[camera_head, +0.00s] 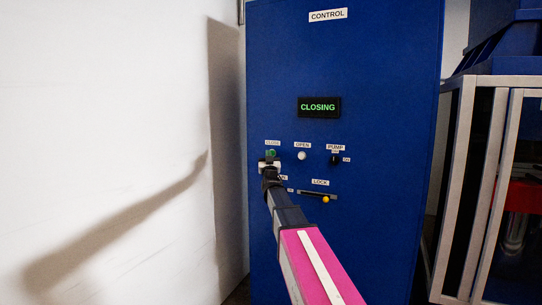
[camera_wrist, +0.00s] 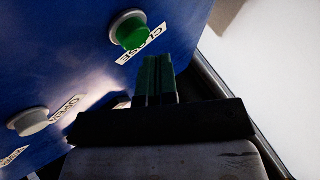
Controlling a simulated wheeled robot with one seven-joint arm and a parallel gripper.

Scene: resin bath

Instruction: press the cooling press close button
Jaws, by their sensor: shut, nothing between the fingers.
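The green close button (camera_head: 272,153) sits on the blue control cabinet (camera_head: 350,60) under a CLOSE label. It also shows in the wrist view (camera_wrist: 132,30), round in a grey ring. My gripper (camera_head: 270,161) is shut and empty, with its tips right at the lower edge of the button in the head view. In the wrist view my gripper (camera_wrist: 158,62) points toward the cabinet just beside the button. I cannot tell whether the tips touch it. The display (camera_head: 319,107) reads CLOSING in green letters.
A white open button (camera_head: 302,156), a black pump switch (camera_head: 335,160) and a lock slider with a yellow knob (camera_head: 326,199) sit close to the right. A white wall (camera_head: 110,120) stands to the left. A metal-framed machine (camera_head: 500,180) stands to the right.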

